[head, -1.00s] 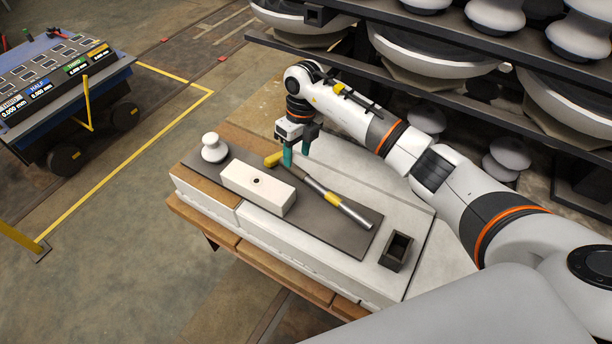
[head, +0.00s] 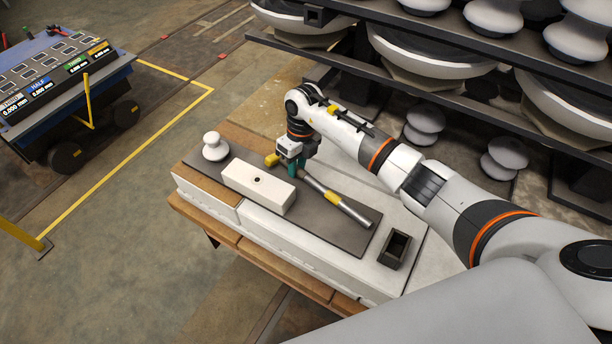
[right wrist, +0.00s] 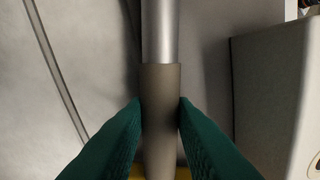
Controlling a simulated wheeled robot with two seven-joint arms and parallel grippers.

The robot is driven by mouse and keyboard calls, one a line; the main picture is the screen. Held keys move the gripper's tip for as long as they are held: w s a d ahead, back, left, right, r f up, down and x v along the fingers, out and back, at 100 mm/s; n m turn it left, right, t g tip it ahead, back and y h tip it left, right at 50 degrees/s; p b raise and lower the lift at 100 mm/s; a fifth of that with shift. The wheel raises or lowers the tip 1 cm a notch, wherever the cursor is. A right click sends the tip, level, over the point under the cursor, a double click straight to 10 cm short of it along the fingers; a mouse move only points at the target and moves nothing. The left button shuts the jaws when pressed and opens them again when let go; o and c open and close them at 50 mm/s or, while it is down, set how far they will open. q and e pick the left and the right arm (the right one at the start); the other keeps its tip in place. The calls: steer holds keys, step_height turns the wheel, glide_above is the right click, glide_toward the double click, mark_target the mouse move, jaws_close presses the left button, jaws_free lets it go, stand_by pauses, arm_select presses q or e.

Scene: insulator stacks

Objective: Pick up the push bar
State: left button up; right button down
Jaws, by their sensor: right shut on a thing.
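The push bar (head: 348,210) is a silver rod with a yellow band, a dark grey grip and a yellow end. It lies along the dark mat (head: 330,232) on the workbench, pointing to the lower right. My right gripper (head: 292,170) is at the grip, near the yellow end. In the right wrist view its green fingers (right wrist: 160,110) press on both sides of the grey grip (right wrist: 160,92). The right gripper is shut on the bar. In the head view the fingers partly hide the grip. My left gripper is not in view.
A white block with a hole (head: 258,190) lies just left of the bar. A white insulator (head: 214,146) stands at the mat's left end. A dark open box (head: 395,249) is at the right. Racks with large insulators (head: 430,60) stand behind. A blue cart (head: 65,85) is far left.

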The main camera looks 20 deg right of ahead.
step_height(320, 180, up, 10)
steer(key=b, duration=0.1)
stand_by(0.5)
steer(key=shift+r, duration=0.1)
